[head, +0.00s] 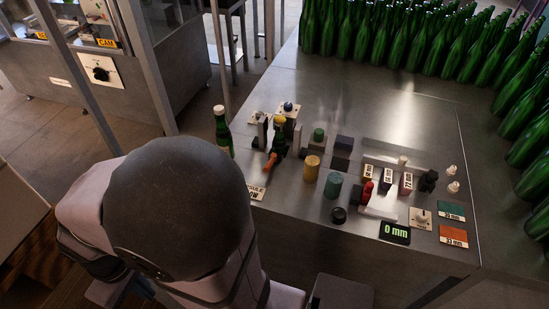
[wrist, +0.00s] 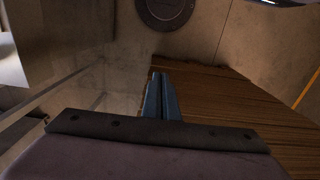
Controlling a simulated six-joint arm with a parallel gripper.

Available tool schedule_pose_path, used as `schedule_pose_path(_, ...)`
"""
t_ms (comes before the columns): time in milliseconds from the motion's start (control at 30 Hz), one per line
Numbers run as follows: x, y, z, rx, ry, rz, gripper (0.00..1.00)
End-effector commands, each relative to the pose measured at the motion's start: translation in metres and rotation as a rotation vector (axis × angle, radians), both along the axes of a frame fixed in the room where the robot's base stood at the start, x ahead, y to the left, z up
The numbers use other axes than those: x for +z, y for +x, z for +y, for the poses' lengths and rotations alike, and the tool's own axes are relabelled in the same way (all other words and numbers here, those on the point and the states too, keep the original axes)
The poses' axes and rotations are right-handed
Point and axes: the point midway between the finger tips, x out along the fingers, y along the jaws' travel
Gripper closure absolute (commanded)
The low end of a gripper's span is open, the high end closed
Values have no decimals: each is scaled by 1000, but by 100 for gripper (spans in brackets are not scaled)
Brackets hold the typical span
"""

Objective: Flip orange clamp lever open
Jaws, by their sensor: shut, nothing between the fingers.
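The orange clamp lever (head: 271,160) shows in the head view as a small orange piece beside a dark clamp fixture on the steel table, just right of my arm's rounded dark link. It is small, and its exact position is hard to tell. A green bottle with a pale top (head: 222,132) stands upright to its left. My gripper (wrist: 159,76) shows only in the wrist view. Its two blue-grey fingers are together with nothing between them. It points at brown wood grain and a tan panel, away from the lever. In the head view my arm hides the gripper.
The steel table (head: 385,105) has free room behind the fixtures. Many green bottles (head: 400,35) line the back and right edges.

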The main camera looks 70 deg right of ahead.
Motion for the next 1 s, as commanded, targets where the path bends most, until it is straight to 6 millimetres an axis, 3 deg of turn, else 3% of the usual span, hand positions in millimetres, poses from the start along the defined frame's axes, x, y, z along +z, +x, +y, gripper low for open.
schedule_pose_path(267,3,15,-18,-158,10,2,100)
schedule_pose_path(467,9,41,-61,-485,33,7,100)
schedule_pose_path(733,21,63,-157,-1063,83,14,100)
schedule_pose_path(1000,31,45,-265,-1630,151,20,100)
